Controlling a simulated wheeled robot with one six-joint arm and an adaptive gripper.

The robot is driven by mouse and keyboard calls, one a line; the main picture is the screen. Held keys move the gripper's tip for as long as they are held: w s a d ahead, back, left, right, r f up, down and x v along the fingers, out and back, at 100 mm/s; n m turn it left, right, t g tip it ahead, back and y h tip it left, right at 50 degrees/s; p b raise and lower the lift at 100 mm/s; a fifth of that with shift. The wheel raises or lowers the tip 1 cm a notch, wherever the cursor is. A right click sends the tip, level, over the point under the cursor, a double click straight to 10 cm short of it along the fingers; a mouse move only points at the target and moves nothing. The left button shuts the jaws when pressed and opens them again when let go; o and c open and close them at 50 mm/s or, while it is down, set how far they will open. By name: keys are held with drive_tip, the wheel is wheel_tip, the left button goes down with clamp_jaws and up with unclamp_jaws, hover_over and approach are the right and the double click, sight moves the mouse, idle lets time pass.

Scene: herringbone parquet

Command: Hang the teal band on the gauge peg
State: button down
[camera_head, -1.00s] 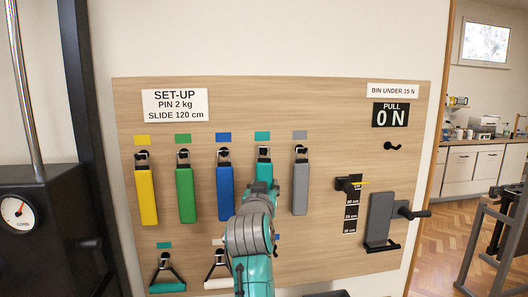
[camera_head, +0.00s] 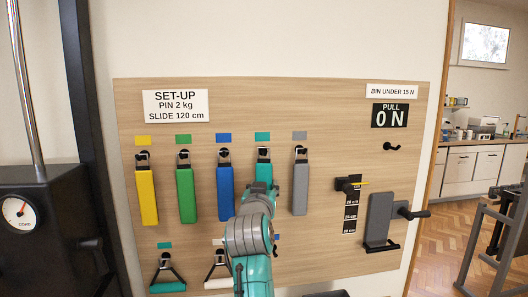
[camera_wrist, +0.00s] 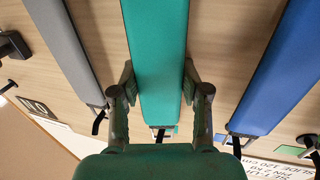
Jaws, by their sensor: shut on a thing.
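The teal band (camera_head: 263,165) hangs from its hook on the wooden board, below a teal label. It also fills the middle of the wrist view (camera_wrist: 158,45). My gripper (camera_wrist: 158,82) is shut on it, one finger at each side edge. In the head view my arm hides most of the band's lower part and the gripper itself. The gauge peg (camera_head: 392,147), a short black hook, sticks out bare at the board's upper right, under the PULL display (camera_head: 391,115) that reads 0 N.
A blue band (camera_head: 224,193) and a grey band (camera_head: 300,188) hang close on either side. Green (camera_head: 186,194) and yellow bands (camera_head: 147,195) hang further left. A black slider with a scale (camera_head: 348,184) and a grey lever unit (camera_head: 379,220) sit below the peg.

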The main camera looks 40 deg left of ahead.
drive_tip(key=shift+w+f, duration=0.2)
drive_tip(key=shift+f, duration=0.2)
drive_tip(key=shift+c, duration=2.3)
unclamp_jaws()
drive_tip(key=shift+w+a+f, duration=0.1)
drive_tip(key=shift+a, duration=0.05)
drive_tip(key=shift+s+d+r, duration=0.2)
drive_tip(key=shift+s, duration=0.15)
drive_tip(key=v, duration=1.1)
drive_tip(key=shift+s, duration=0.15)
